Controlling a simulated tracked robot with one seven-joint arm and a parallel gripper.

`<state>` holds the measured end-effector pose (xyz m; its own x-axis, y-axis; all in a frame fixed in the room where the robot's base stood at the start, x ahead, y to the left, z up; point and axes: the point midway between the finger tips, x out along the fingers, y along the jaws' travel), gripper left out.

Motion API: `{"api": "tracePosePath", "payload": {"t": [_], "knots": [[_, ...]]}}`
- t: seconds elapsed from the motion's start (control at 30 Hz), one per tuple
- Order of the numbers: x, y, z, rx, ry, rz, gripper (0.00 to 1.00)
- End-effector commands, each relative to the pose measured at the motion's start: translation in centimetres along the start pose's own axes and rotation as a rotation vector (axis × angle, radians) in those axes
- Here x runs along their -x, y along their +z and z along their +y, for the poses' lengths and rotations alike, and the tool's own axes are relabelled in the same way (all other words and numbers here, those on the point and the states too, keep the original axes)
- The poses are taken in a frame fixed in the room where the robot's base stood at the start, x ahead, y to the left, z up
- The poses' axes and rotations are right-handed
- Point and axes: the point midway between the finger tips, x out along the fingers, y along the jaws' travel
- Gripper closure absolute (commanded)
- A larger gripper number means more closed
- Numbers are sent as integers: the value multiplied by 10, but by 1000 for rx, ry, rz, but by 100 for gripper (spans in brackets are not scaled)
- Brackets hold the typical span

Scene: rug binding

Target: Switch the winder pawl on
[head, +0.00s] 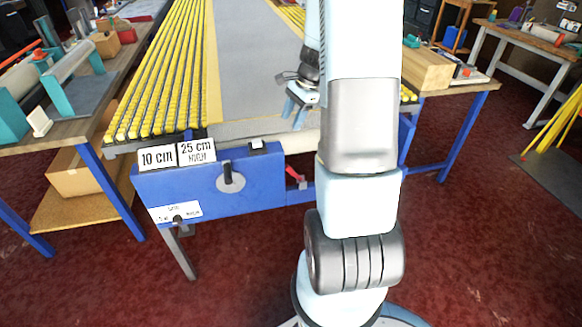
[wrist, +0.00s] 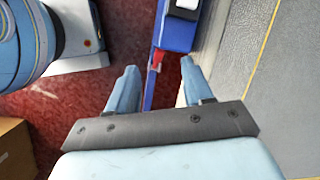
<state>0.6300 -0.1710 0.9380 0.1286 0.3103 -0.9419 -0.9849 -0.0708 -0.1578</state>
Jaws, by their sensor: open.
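A blue winder box (head: 215,190) hangs at the front end of the long table, with a round grey dial and a black knob (head: 230,180) on its face. A small red lever (head: 296,176) sticks out beside its right end; I take it for the pawl, but no label shows on it. It also shows in the wrist view (wrist: 157,60), small and between my fingers in the picture, its contact with them not visible. My gripper (head: 298,108) is open and empty above the table's front edge, higher than the lever. Its two pale blue fingers show in the wrist view (wrist: 159,68).
A black and white rocker switch (head: 257,146) sits on top of the box; signs reading "10 cm" (head: 156,158) and "25 cm" (head: 196,152) stand beside it. Yellow strips (head: 165,70) cover the table's left side. Workbenches stand left (head: 130,75) and right (head: 470,80). Red floor is open in front.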

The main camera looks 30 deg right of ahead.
Motion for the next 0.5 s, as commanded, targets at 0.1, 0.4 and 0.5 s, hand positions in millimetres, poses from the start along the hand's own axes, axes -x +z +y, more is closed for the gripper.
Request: {"api": "tracePosePath", "payload": {"t": [0.1, 0.4, 0.5], "knots": [[-30, -34, 3, -140, 13, -25, 49], [-75, -82, 13, -355, 28, -56, 49], [-81, -87, 15, -380, 29, -59, 49]]}}
